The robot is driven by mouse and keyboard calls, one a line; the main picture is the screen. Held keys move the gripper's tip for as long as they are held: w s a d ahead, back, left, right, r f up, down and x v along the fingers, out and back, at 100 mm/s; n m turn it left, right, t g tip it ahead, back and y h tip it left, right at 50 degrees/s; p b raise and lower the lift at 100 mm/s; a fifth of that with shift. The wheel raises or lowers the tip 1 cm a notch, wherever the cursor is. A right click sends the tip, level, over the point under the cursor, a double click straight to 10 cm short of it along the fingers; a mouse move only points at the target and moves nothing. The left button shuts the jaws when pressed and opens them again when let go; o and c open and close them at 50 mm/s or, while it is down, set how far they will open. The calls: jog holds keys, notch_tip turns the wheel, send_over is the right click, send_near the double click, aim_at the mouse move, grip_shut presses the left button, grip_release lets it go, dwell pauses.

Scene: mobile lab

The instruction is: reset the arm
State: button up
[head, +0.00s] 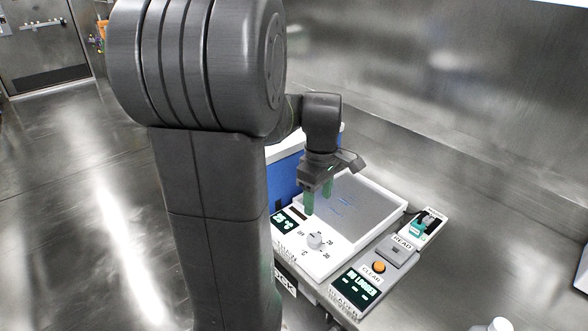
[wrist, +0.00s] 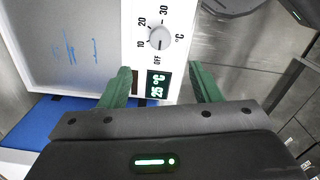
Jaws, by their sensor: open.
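My gripper (head: 318,197) hangs from my dark arm above the front left part of a white device with a grey plate. Its two green fingers are apart with nothing between them. In the wrist view the fingers of my gripper (wrist: 160,88) sit either side of the device's small display (wrist: 158,85), which reads about 25 °C. A white dial (head: 316,241) with OFF and temperature marks is close by; it also shows in the wrist view (wrist: 160,38). My upper arm hides part of the left side in the head view.
A reader panel stands beside the device, with a lit screen (head: 356,287), an orange button (head: 379,267) and a grey READ block (head: 392,251). A teal item (head: 420,227) sits behind it. A blue box (head: 284,180) is at the back left. A white cap (head: 500,325) shows lower right. Open floor lies left.

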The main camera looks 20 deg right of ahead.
aim_at(315, 238)
jog(key=shift+f, duration=0.1)
notch_tip(315, 238, down, 14)
jog(key=shift+r+b, duration=0.1)
jog(key=shift+b, duration=0.3)
jog(key=shift+r, duration=0.1)
